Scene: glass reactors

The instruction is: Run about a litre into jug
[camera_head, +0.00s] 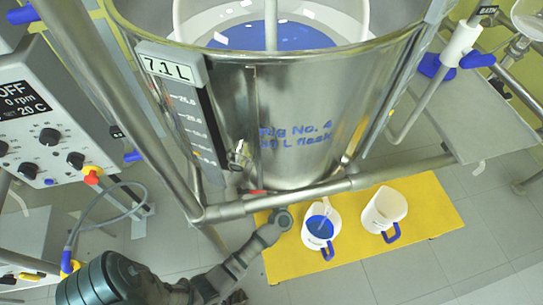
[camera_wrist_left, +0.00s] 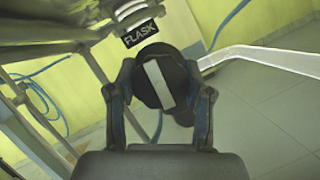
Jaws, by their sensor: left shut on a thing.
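A white jug (camera_head: 309,239) with a blue handle stands on the yellow platform, with blue liquid inside. A pale streak shows over the liquid; I cannot tell whether it is a running stream. A second white jug (camera_head: 372,220) stands to its right and looks empty. The steel vessel (camera_head: 300,120) above holds blue liquid, and its display (camera_head: 170,68) reads 7.1 L. My left gripper (camera_wrist_left: 160,95) is shut on a round black knob (camera_wrist_left: 153,82) with a pale stripe, below a FLASK label (camera_wrist_left: 139,33). In the head view my left arm reaches just left of the first jug.
The yellow platform (camera_head: 440,205) has bare room right of the second jug. A steel frame bar (camera_head: 300,198) crosses above the jugs. A control box (camera_head: 40,110) with knobs stands at the left, with a cable below it. A grey shelf (camera_head: 480,110) is at the right.

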